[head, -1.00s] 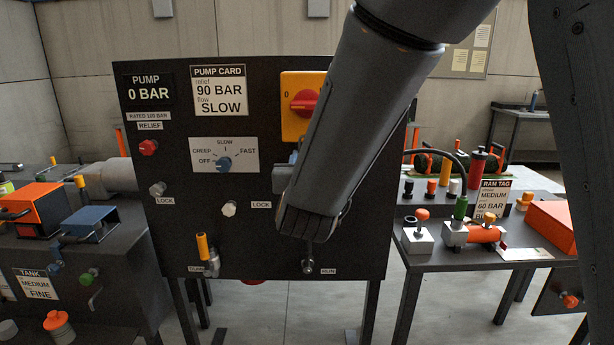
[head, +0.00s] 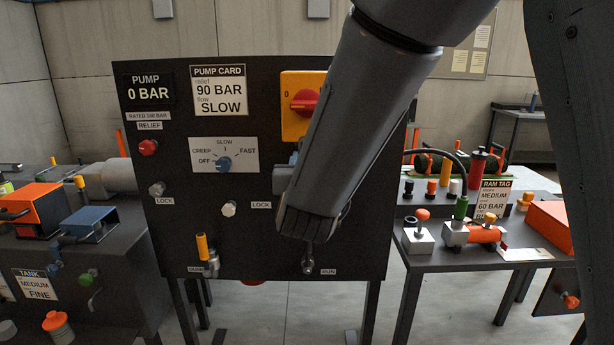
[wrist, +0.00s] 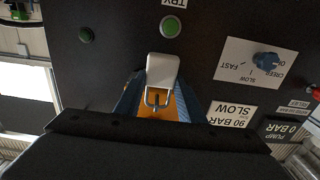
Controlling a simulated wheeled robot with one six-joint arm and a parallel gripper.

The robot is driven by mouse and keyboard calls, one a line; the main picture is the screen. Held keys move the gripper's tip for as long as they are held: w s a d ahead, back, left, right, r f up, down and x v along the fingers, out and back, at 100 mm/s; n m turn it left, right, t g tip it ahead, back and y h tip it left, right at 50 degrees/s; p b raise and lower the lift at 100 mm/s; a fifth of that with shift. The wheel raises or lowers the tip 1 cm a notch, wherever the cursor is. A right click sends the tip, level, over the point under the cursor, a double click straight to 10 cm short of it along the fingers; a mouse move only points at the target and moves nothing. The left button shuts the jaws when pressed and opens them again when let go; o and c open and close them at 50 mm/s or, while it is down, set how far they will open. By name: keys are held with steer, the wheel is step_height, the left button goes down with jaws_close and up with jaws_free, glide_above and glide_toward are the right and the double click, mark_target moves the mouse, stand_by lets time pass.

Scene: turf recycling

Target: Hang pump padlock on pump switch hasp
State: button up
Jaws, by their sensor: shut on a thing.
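The pump padlock (wrist: 162,70) has a pale grey-white body, with a dark metal loop, seemingly its shackle, at its lower side in the upside-down wrist view. My gripper (wrist: 161,88) is shut on it between two blue fingers. The yellow-orange pump switch plate (head: 290,122) with a red knob (head: 304,102) is on the dark panel, partly covered by my arm. Its orange also shows between the fingers in the wrist view (wrist: 176,108). The hasp is not clearly distinguishable. I cannot tell whether the loop passes through it.
The pump panel (head: 250,240) carries a flow dial (head: 223,163), a red relief knob (head: 148,147), lock pins and levers close to my arm. A bench with fittings (head: 430,255) stands right, and an orange-and-blue valve bench (head: 110,255) stands left.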

steer(key=o, duration=1.2)
steer(key=shift+s+f, duration=0.1)
steer(key=shift+s, duration=0.05)
steer(key=s+b, duration=0.2)
steer(key=s, duration=0.5)
steer(key=s+d+f+g+y, duration=0.1)
steer(key=d+f+g, duration=0.15)
steer(key=f, duration=0.25)
steer(key=s+d+f+n+g, duration=0.1)
steer(key=d+f+g, duration=0.15)
steer(key=f, duration=0.25)
steer(key=s+d+f+g+y, duration=0.1)
steer(key=d+f+g, duration=0.15)
steer(key=f, duration=0.35)
steer(key=s+d+f+g, duration=0.2)
steer(key=s+d+g, duration=0.1)
steer(key=s+d, duration=0.1)
steer(key=s+d+f+g+h, duration=0.1)
steer(key=s+d+f+g, duration=0.2)
steer(key=s, duration=0.4)
steer(key=s+d+f+m+g+h, duration=0.1)
steer(key=s+d+f+g, duration=0.2)
steer(key=s+d, duration=0.2)
steer(key=shift+s+d+f+g, duration=0.15)
steer(key=shift+s+d+g, duration=0.05)
steer(key=shift+g, duration=0.15)
